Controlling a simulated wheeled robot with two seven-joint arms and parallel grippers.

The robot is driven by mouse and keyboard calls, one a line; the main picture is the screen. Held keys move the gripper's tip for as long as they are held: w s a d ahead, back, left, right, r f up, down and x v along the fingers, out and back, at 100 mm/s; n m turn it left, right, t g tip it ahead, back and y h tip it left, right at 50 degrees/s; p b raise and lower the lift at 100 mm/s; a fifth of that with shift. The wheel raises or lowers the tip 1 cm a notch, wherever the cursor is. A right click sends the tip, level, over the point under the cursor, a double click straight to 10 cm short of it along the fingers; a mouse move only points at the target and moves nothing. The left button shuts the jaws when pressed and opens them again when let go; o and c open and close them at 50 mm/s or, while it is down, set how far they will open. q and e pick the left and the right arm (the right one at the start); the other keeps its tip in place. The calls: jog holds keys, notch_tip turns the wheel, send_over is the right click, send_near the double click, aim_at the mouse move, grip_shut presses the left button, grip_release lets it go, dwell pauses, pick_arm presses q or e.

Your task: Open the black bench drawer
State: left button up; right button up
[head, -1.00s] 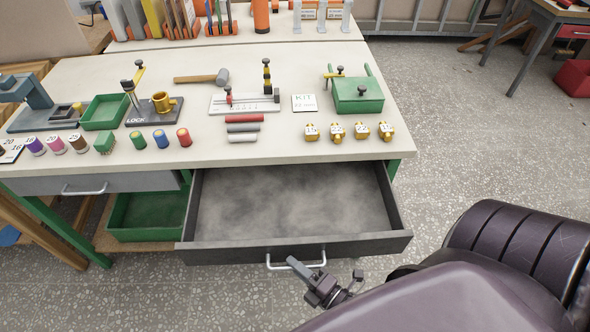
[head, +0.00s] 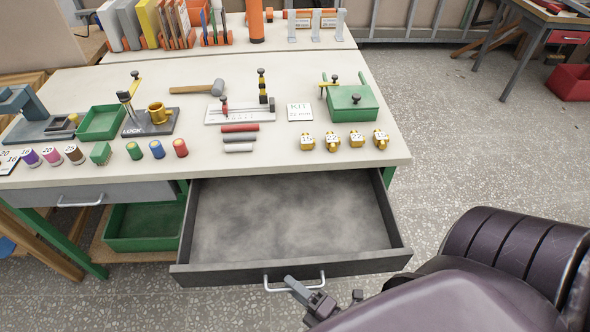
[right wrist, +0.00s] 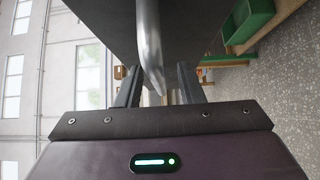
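The black bench drawer (head: 360,267) is pulled well out from under the right part of the workbench, and its grey inside looks empty. Its pale metal handle (head: 267,282) is on the front face. My right gripper (head: 293,285) is at the handle, in front of the drawer. In the right wrist view the handle bar (right wrist: 149,45) runs down between the two fingers of my right gripper (right wrist: 160,82). The fingers stand apart, with a visible gap beside the bar. My left gripper is in no view.
The workbench (head: 290,165) carries a mallet (head: 200,88), a green box (head: 352,104), brass fittings and coloured spools. A closed grey drawer (head: 125,193) and a green bin (head: 145,225) are to the left. The floor (head: 465,130) at the right is clear.

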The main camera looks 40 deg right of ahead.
jog(key=b+v, duration=0.1)
jog(key=v, duration=0.6)
jog(key=shift+s, duration=0.4)
dwell(0.3)
